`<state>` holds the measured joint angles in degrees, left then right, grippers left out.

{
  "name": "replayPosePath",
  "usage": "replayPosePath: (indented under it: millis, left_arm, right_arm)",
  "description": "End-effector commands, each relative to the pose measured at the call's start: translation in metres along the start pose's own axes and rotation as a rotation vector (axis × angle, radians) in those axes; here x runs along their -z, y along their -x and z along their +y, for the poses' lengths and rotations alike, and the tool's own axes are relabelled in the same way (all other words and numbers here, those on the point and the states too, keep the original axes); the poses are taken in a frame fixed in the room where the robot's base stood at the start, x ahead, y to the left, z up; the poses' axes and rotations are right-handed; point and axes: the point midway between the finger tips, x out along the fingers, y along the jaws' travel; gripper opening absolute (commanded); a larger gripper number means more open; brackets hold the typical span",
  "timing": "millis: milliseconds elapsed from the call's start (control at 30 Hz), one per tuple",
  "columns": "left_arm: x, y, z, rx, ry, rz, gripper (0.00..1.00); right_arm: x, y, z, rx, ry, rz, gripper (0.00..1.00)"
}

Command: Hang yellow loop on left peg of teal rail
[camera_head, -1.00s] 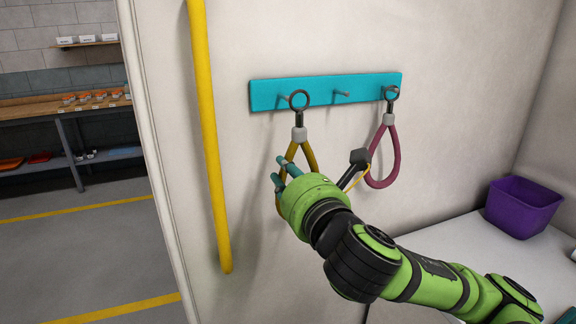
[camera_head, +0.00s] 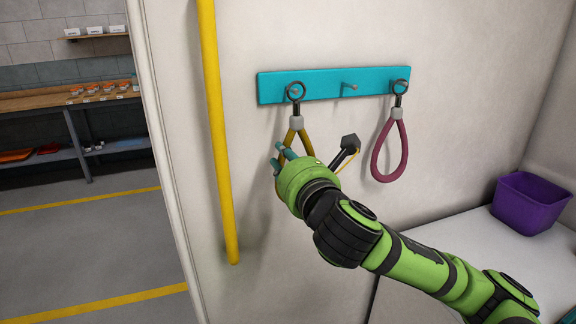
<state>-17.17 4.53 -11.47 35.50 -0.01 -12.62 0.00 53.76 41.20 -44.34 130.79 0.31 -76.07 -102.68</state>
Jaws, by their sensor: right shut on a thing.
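The teal rail (camera_head: 322,86) is on the pale wall with three pegs. The yellow loop (camera_head: 297,137) hangs upright below a grey collar and a dark metal ring (camera_head: 296,91). In this view the ring lines up with the left peg, whose tip shows inside it; I cannot tell how far the peg passes through. My right gripper (camera_head: 284,154), with teal fingertips, is shut on the yellow loop below the collar. The gripper hides the loop's lower part. My left gripper is not in view.
A maroon loop (camera_head: 377,155) hangs from the right peg; the middle peg (camera_head: 349,87) is bare. A yellow pole (camera_head: 216,140) stands left of the rail. A purple bin (camera_head: 527,202) sits on the white counter (camera_head: 455,236) at right.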

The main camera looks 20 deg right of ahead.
Motion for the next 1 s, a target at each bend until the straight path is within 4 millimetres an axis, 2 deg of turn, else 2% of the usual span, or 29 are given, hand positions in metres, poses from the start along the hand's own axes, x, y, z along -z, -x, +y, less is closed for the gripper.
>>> replayPosePath:
  millis: [167,500,1000]
  left_arm:
    - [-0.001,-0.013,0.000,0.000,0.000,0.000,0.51]
    - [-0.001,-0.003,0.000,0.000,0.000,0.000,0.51]
    - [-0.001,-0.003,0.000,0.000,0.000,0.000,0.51]
  right_arm:
    - [0.004,-0.010,-0.001,-0.001,-0.002,-0.002,0.00]
    - [0.007,-0.021,-0.003,0.000,0.000,0.000,0.00]
    - [0.010,-0.022,-0.004,-0.001,0.000,0.000,0.00]
